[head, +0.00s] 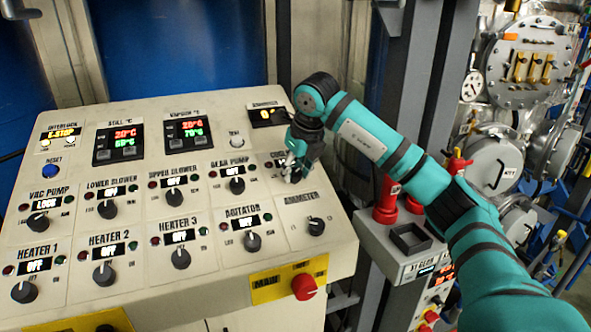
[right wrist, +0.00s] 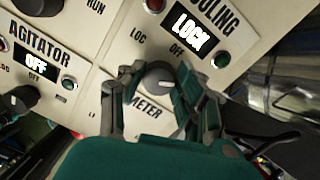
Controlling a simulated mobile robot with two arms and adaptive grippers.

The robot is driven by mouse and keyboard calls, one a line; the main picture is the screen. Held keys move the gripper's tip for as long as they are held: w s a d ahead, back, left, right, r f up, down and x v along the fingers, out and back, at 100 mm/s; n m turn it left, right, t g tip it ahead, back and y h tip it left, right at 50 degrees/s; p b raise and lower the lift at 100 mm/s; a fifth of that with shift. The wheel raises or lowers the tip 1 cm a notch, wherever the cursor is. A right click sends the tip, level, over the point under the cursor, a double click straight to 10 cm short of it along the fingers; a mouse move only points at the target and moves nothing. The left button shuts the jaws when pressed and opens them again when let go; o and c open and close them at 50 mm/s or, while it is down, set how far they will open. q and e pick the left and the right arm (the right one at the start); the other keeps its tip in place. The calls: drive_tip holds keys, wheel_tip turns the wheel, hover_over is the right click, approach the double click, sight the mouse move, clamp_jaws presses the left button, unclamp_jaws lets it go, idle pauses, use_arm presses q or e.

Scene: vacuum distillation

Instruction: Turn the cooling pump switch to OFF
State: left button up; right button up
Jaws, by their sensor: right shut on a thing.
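The cooling pump switch (right wrist: 158,78) is a dark grey round knob with a light mark, below a display (right wrist: 190,33) that reads LOCK. The printed positions LOC and OFF show above the knob; its exact pointing direction is hard to tell. My right gripper (head: 292,172) reaches down to the panel's right side, and in the head view it hides the knob and most of the cooling label. In the right wrist view its two fingers (right wrist: 160,85) are on either side of the knob, shut on it. My left gripper is not in view.
The sloping control panel (head: 205,200) carries several similar knobs. The agitator knob (head: 252,242) and ammeter knob (head: 316,226) are nearby. A red main switch (head: 305,286) sits at the panel's lower edge. A grey post (head: 410,90) stands behind my right arm.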

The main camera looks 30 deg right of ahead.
drive_tip(key=n+p, duration=0.1)
drive_tip(key=n, duration=0.4)
drive_tip(key=shift+r+n, duration=0.1)
drive_tip(key=shift+n, duration=0.2)
drive_tip(key=n+p, duration=0.1)
drive_tip(key=n, duration=0.4)
drive_tip(key=shift+a+n+g, duration=0.1)
drive_tip(key=shift+n+g, duration=0.2)
drive_tip(key=shift+n, duration=0.1)
drive_tip(key=o, duration=1.1)
drive_tip(key=shift+o, duration=0.2)
drive_tip(key=v, duration=1.1)
drive_tip(key=shift+s+r, duration=0.15)
drive_tip(key=shift+r, duration=0.25)
